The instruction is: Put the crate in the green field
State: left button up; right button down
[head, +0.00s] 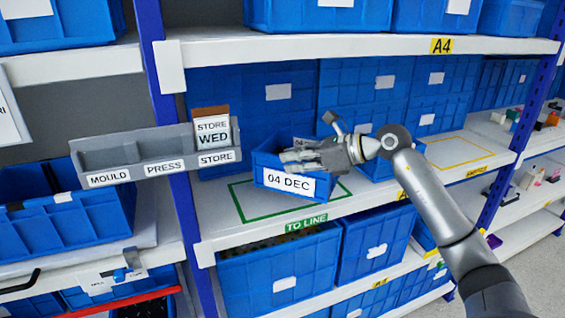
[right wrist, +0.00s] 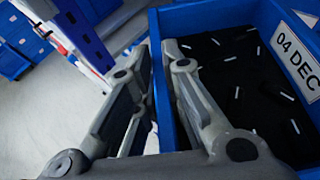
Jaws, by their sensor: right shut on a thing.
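The blue crate (head: 288,184) has a white "04 DEC" label on its front and is over the green-outlined field (head: 236,203) on the middle shelf. Part of the green outline shows left of the crate and in front of it; I cannot tell whether its base touches the shelf. My right gripper (head: 290,161) is shut on the crate's wall. In the right wrist view my right gripper (right wrist: 156,50) has one finger on each side of the crate's wall (right wrist: 169,112), and dark parts with small white pieces lie inside the crate. My left gripper is not in view.
A second blue crate (head: 378,167) stands just right of the held one, partly hidden by my arm. A yellow-outlined field (head: 485,157) farther right is empty. Large blue bins (head: 220,115) line the shelf's back. A grey label rack (head: 120,153) is at the left by the blue post.

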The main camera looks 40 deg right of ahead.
jog(key=w+p, duration=0.1)
jog(key=w, duration=0.1)
jog(key=w+d, duration=0.1)
jog(key=w, duration=0.1)
jog(key=w+p, duration=0.1)
jog(key=w, duration=0.1)
jog(key=shift+w+d+r+p, duration=0.25)
jog(key=shift+w+d+p, duration=0.05)
jog(key=shift+w+p, duration=0.05)
notch_tip(320, 180, down, 2)
jog(key=shift+f+p, duration=0.2)
jog(key=shift+p, duration=0.15)
jog(key=shift+f, duration=0.55)
notch_tip(320, 180, down, 2)
jog(key=shift+f+p, duration=0.1)
jog(key=shift+p, duration=0.65)
jog(key=shift+f+p, duration=0.4)
jog(key=shift+w+d+f, duration=0.1)
jog(key=shift+w+f, duration=0.1)
jog(key=shift+f, duration=0.2)
jog(key=shift+f, duration=0.1)
